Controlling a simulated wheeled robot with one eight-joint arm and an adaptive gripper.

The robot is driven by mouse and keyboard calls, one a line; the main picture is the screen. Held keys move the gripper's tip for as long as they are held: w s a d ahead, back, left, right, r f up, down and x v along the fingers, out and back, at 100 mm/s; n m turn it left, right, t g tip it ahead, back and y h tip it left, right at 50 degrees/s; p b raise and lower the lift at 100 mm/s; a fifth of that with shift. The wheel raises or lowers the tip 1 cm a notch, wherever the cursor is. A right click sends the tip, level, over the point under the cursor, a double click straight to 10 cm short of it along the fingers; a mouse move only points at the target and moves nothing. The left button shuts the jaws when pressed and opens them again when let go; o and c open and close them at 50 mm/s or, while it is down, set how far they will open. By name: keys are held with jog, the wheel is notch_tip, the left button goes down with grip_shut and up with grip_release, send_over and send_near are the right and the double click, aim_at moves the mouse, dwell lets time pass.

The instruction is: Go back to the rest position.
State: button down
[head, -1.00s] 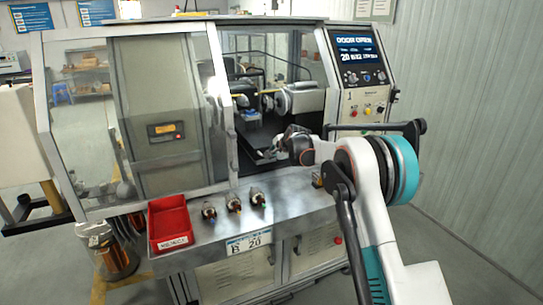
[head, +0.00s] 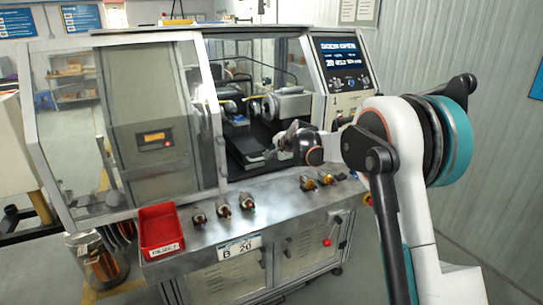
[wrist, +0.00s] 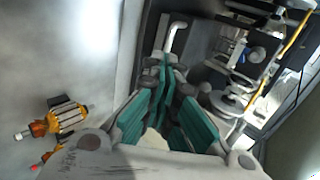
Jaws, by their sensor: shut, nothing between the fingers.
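My gripper (head: 268,153) is at the open doorway of the winding machine (head: 150,130), above the inner edge of the front ledge. In the wrist view its teal fingers (wrist: 165,75) are closed together with nothing between them. My arm reaches in from the right of the head view. Two armatures (head: 316,181) lie on the ledge just right of and below the gripper. An orange-and-metal armature (wrist: 62,118) shows left of the fingers in the wrist view, with part of another below it.
The machine's spindle and chuck (head: 265,106) are inside, behind the gripper. The control panel (head: 343,65) reads "DOOR OPEN". A copper wire spool (head: 98,262) stands at lower left.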

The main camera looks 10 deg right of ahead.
jog(key=s+d+r+n+g+h+b, duration=0.1)
jog(key=s+r+n+b, duration=0.2)
jog(key=s, duration=1)
jog(key=s+d+r+n, duration=0.1)
jog(key=s+r+n, duration=0.35)
jog(key=s, duration=0.85)
jog(key=s+d+f+n+h+b, duration=0.1)
jog(key=s+f, duration=0.5)
jog(key=s, duration=0.9)
jog(key=s+d+f+n+g+h+b, duration=0.1)
jog(key=s+f+n, duration=0.4)
jog(key=s, duration=1)
jog(key=shift+d+f+n+g+b, duration=0.35)
jog(key=shift+d+f+b, duration=0.1)
jog(key=shift+d+b, duration=0.35)
jog(key=shift+a, duration=0.15)
